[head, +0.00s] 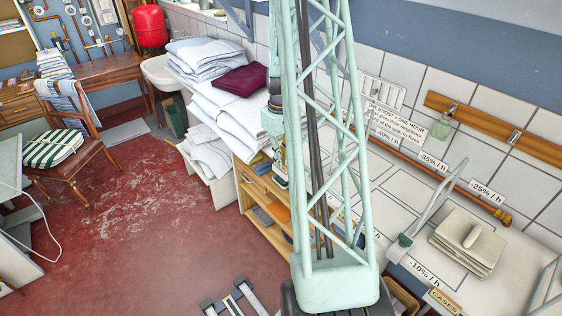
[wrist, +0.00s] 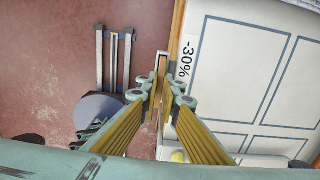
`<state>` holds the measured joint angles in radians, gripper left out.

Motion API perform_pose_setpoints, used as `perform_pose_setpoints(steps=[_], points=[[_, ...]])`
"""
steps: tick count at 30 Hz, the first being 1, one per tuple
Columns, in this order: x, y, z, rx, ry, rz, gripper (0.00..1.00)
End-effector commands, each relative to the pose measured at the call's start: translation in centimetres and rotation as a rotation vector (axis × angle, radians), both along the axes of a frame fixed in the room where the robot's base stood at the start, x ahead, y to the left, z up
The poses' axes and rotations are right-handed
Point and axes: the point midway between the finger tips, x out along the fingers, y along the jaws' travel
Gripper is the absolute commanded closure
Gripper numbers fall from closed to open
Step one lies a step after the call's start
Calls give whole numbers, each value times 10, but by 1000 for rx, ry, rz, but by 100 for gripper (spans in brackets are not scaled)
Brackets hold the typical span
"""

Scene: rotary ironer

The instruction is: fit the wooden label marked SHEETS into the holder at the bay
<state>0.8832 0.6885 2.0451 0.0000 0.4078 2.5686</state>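In the wrist view my gripper (wrist: 162,92) has its two yellow-padded fingers drawn together. A thin wooden piece (wrist: 163,64) stands between the fingertips, seen almost edge-on. It looks like the wooden label, but no lettering shows on it. The gripper is over the front edge of the white worktop, beside a sign reading -30% (wrist: 187,60). In the head view a wooden label marked CASES (head: 445,301) sits at the worktop's near edge. I cannot make out the SHEETS bay or its empty holder. The gripper is not clearly visible in the head view, where my lattice mast blocks the middle.
The white worktop (head: 405,190) has outlined bays and percentage signs. A pile of folded cloths (head: 467,242) lies at its right. Stacked linen (head: 205,58) and a maroon cloth (head: 240,80) lie further back. Wooden shelves (head: 262,205) are below. The red floor to the left is mostly clear.

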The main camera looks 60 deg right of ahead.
Motion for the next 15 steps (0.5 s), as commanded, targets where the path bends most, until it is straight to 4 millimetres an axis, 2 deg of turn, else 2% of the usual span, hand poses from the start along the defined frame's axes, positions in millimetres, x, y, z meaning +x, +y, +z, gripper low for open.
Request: perform_pose_setpoints(steps=[1,5,15], points=[[0,0,-1,0,0,0,93],[0,0,0,0,0,0,81],[0,0,0,0,0,0,81]])
